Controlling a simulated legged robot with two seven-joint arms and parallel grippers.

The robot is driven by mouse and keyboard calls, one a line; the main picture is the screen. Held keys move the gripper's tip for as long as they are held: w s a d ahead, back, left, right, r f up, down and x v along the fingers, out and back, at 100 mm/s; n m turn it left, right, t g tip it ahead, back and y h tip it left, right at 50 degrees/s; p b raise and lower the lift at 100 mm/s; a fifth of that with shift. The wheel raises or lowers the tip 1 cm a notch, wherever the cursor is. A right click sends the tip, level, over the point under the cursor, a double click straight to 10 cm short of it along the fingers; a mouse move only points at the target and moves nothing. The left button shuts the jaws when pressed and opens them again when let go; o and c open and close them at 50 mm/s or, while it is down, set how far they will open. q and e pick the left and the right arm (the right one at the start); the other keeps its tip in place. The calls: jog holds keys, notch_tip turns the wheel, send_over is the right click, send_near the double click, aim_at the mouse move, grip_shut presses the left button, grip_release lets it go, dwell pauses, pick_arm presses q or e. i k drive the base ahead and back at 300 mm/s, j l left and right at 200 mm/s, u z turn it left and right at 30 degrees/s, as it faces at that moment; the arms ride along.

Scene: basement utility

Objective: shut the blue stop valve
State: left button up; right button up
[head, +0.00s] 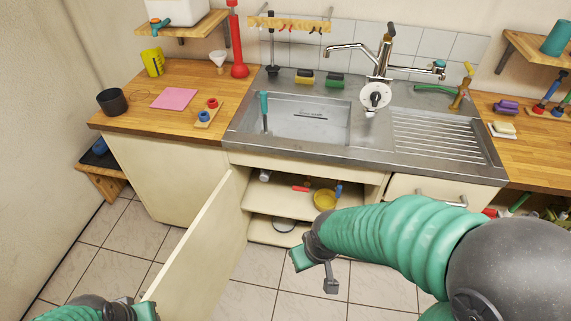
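The cabinet under the sink is open, its door (200,246) swung out to the left. Inside, a small blue part (338,189), which looks like the blue stop valve's handle, shows at the right above a yellow bowl (324,199). A red part (301,188) is to its left. The valve body and pipework are too small or hidden to make out. My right gripper (316,272) is open and empty, in front of the cabinet opening and below the blue part. My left gripper (146,310) is at the bottom left by the door's outer edge, partly cut off.
The sink (300,122) and its steel drainer are above the cabinet. A drawer (440,190) sits right of the opening, behind my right arm. A shelf (270,200) crosses the cabinet inside. Tiled floor (250,300) is clear between the door and my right gripper.

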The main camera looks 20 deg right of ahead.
aim_at(339, 187)
jog(key=z, duration=1.25)
